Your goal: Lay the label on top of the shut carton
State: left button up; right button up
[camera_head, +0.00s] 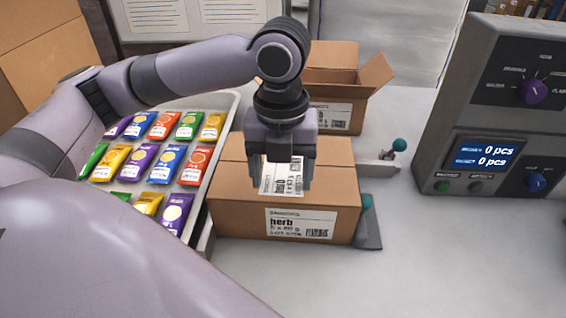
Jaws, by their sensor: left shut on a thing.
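My left gripper (281,170) comes down from above over the shut brown carton (235,205). It is shut on the white label (283,187), which has printed text and a barcode. The label shows between and below the fingers, over the carton's top. I cannot tell whether it touches the carton. The carton's front bears a printed "herb" sticker. Its top is partly hidden by my gripper. My right gripper is not in view.
A tray (236,103) of several coloured packets stands left of the carton. An open carton (338,115) stands behind. A grey holder with a teal knob (399,145) is at the right. A weigher (490,110) reading "0 pcs" stands farther right. The front-right table is clear.

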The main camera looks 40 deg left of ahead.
aim_at(282, 185)
pick_arm(q)
jog(key=shift+f+b, duration=1.5)
jog(key=shift+b, duration=0.25)
jog(key=shift+f, duration=0.8)
jog(key=o, duration=1.1)
jog(key=shift+r+p, duration=0.4)
jog(key=shift+r, duration=3.2)
